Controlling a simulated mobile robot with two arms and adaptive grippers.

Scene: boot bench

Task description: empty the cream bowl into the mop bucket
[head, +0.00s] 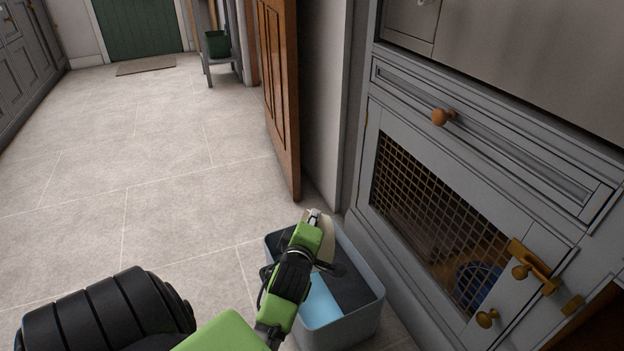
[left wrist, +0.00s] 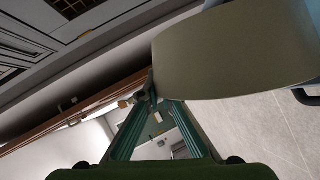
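The mop bucket (head: 366,312) is a grey rectangular tub on the floor beside the cabinet. Light blue shows in its near left part, and a dark grey section lies to the right. My left gripper (head: 314,216) is over the far part of the bucket. It is shut on the rim of the cream bowl (head: 327,243), which looks tipped on its side above the bucket and is partly hidden by the gripper. In the left wrist view the bowl (left wrist: 235,50) fills the upper right, its edge at the fingertips (left wrist: 151,98). The bowl's inside is hidden. My right gripper is out of view.
A grey cabinet (head: 400,265) with a mesh door and wooden knobs stands close to the bucket's right. A wooden door (head: 279,90) stands open behind the bucket. The tiled floor (head: 150,150) to the left is clear.

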